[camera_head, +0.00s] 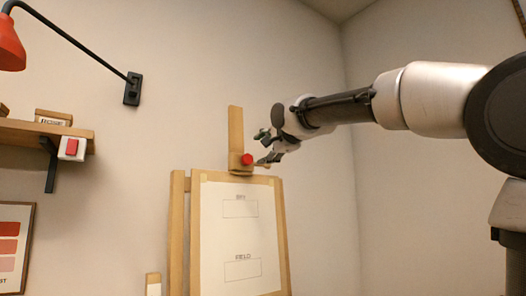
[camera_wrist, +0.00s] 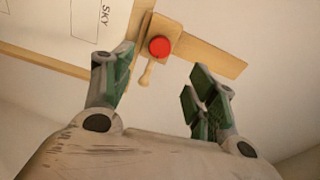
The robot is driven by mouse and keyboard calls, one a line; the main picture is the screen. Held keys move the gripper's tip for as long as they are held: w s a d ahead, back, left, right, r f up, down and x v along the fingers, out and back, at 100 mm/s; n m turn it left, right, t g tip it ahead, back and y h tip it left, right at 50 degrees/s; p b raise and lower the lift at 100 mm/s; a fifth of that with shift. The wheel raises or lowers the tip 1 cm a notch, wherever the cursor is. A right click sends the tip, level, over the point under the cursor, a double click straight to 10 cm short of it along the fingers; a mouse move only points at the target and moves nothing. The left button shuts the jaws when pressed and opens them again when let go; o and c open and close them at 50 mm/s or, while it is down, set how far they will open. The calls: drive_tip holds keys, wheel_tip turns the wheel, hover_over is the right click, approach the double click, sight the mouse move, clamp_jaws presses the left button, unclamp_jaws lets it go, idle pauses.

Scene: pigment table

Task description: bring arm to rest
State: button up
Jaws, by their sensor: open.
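My gripper (camera_head: 266,148) is at the end of my arm, which reaches in from the right in the head view. In the wrist view my gripper (camera_wrist: 160,92) has its green-padded fingers spread apart with nothing between them. Just beyond them is the easel's top clamp with a red knob (camera_wrist: 160,47) and a small wooden peg (camera_wrist: 146,76). In the head view the red knob (camera_head: 247,159) is just left of my fingertips. I cannot tell whether a fingertip touches the clamp.
The wooden easel (camera_head: 176,235) holds a white sheet (camera_head: 240,225) marked SKY and FIELD. The wall right of the easel is bare.

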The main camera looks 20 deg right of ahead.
idle(0.4)
drive_tip(key=s+d+f+n+g+h, duration=0.1)
drive_tip(key=s+f+n+g, duration=0.15)
drive_tip(key=f, duration=0.45)
drive_tip(key=s+d+f+n+g, duration=0.1)
drive_tip(key=f+n+g, duration=0.1)
drive_tip(key=f+n, duration=0.35)
drive_tip(key=s+d+f+n+g+h, duration=0.1)
drive_tip(key=f+n+g, duration=0.1)
drive_tip(key=f, duration=0.6)
drive_tip(key=s+d+f+n+g, duration=0.2)
drive_tip(key=s+d+f+g, duration=0.1)
drive_tip(key=s+f, duration=0.9)
drive_tip(key=s+d+f+n+g+h, duration=0.1)
drive_tip(key=s+d+f, duration=0.5)
drive_tip(key=s+f, duration=0.7)
drive_tip(key=shift+s+d+f+n+g+h, duration=0.25)
drive_tip(key=shift+s+n+g, duration=0.6)
drive_tip(key=shift+s, duration=0.65)
